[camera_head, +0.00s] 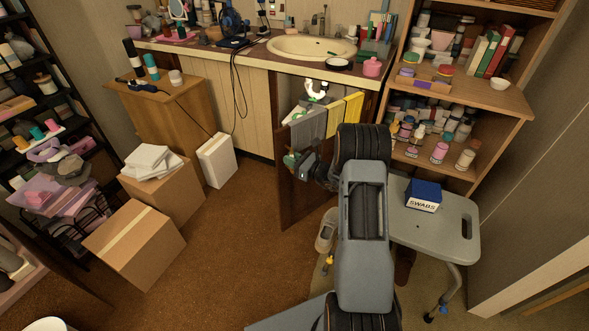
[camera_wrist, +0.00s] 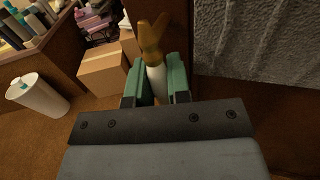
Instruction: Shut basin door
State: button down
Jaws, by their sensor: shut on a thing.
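The basin door (camera_head: 296,202) is a brown panel standing open under the sink counter. Grey and yellow towels (camera_head: 312,124) hang over its top. In the wrist view the door (camera_wrist: 225,88) and a grey towel (camera_wrist: 258,38) fill the right side. In the wrist view, my gripper's green fingers (camera_wrist: 156,84) are closed around a white and brass piece (camera_wrist: 153,55), which looks like the door's handle.
The basin (camera_head: 312,47) is set in the counter above. A grey stool (camera_head: 432,236) with a swabs box (camera_head: 423,196) stands right of my arm. Cardboard boxes (camera_head: 134,243) and a white bin (camera_head: 216,160) stand left. Brown floor between is clear.

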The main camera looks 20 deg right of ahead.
jog(key=shift+w+a, duration=0.25)
jog(key=shift+w, duration=0.5)
jog(key=shift+w+a, duration=0.25)
jog(key=shift+w, duration=0.45)
jog(key=c, duration=1.1)
grip_release()
jog(key=p+v, duration=0.1)
jog(key=v, duration=1.2)
jog(key=shift+s+d+p, duration=0.25)
jog(key=shift+s+p, duration=0.05)
jog(key=shift+s, duration=0.05)
